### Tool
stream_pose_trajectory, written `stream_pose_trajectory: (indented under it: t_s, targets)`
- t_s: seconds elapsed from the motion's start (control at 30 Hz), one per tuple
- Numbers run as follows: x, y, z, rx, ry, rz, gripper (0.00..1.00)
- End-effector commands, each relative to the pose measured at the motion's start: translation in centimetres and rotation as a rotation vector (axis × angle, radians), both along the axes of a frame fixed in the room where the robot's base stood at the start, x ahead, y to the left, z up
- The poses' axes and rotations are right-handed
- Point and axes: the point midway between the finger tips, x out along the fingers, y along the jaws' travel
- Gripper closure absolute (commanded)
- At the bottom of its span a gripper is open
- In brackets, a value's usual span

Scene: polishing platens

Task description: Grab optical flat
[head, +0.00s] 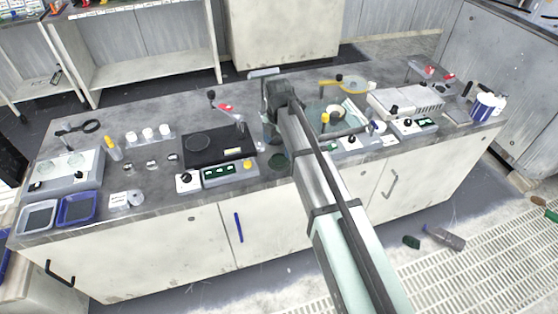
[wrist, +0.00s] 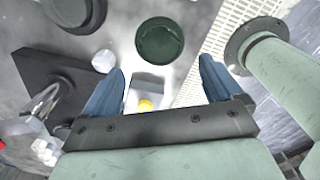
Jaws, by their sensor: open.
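I cannot tell for sure which item is the optical flat. A dark green round disc or shallow dish (wrist: 160,40) lies on the bench just beyond my fingertips in the wrist view. Below the gap, a grey box with a yellow knob (wrist: 145,104) shows, apart from the fingers. In the head view my arm hides part of the bench middle.
A black polishing unit (head: 205,146) with a control box (head: 230,174) stands left of my arm. Another station with a yellow-topped bottle (head: 325,119) stands right. Blue-white bottles (head: 487,106) stand at the right end. Trays (head: 77,209) lie at the left end.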

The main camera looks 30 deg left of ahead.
Motion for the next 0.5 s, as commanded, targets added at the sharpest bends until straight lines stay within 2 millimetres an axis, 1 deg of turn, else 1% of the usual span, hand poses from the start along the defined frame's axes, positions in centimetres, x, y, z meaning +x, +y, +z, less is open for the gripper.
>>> stream_pose_trajectory:
  t_s: [0.03, 0.1, 0.37, 0.5]
  targets:
    - [0.0, 0.0, -0.5, 0.0, 0.0, 0.0, 0.07]
    - [0.0, 0.0, -0.9, 0.0, 0.0, 0.0, 0.07]
    - [0.1, 0.0, -1.8, 0.0, 0.0, -0.001, 0.07]
    - [0.2, -0.1, -3.3, -0.001, 0.0, -0.001, 0.07]
